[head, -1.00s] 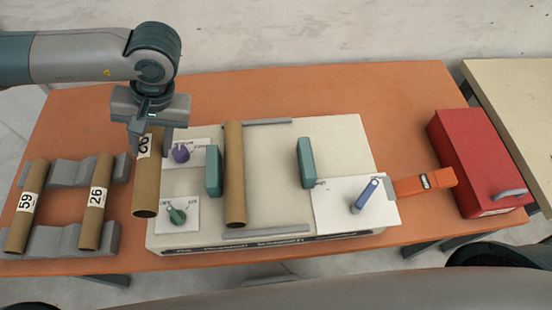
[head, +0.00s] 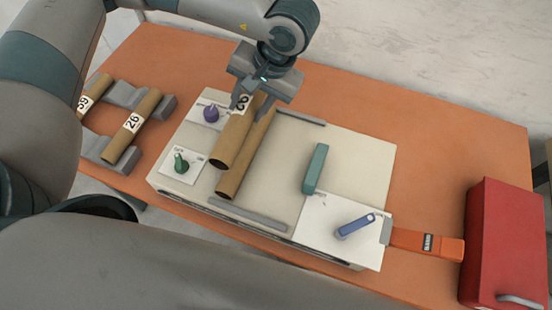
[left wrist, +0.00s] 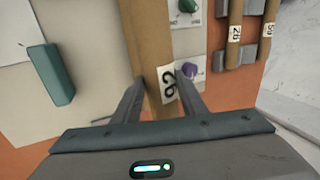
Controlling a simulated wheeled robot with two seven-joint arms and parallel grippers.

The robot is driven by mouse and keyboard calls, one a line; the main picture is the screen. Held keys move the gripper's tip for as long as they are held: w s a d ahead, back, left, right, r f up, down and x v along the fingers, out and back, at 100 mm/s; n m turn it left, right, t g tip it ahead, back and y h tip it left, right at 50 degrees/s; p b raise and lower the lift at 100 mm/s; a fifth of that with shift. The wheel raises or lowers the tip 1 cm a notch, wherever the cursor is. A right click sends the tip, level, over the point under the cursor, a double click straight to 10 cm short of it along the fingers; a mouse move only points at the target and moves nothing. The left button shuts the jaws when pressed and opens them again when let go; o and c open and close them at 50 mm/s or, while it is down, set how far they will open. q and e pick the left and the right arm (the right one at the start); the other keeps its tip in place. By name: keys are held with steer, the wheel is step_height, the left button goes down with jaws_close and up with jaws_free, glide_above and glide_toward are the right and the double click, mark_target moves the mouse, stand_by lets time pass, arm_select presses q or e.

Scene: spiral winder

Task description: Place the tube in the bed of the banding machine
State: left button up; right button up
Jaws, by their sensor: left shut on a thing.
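My left gripper (head: 255,104) is shut on a brown cardboard tube (head: 236,140) with a white number label at its far end. The tube is over the left part of the cream banding machine (head: 358,150). A second brown tube (head: 245,165) lies in the machine's bed, right beside and partly behind the held one. I cannot tell whether they touch. A teal block (head: 315,168) stands right of the bed; the left teal block is hidden. In the left wrist view the held tube (left wrist: 148,45) runs between the fingers, its label (left wrist: 168,85) facing up. My right gripper is out of view.
A grey rack (head: 124,95) at the left holds two labelled tubes (head: 132,124). A purple knob (head: 211,114), a green knob (head: 181,164) and a blue lever (head: 355,226) stick up from the machine. An orange piece (head: 427,243) and a red box (head: 503,245) are at the right.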

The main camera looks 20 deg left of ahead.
arm_select(q)
steer(key=shift+s+d+f+n, duration=0.2)
steer(key=shift+s+d+n, duration=0.1)
steer(key=shift+d+n, duration=0.15)
steer(key=s+d+n+h+p, duration=0.4)
steer(key=s+d+n, duration=0.1)
steer(key=n, duration=1.2)
steer(key=s+d+n+h+p, duration=0.4)
steer(key=s+n, duration=0.4)
steer(key=n, duration=0.9)
steer(key=shift+d+f+n+h+p, duration=0.35)
steer(key=shift+d+f+h+p, duration=0.1)
steer(key=shift+d+p, duration=0.25)
steer(key=shift+w, duration=0.1)
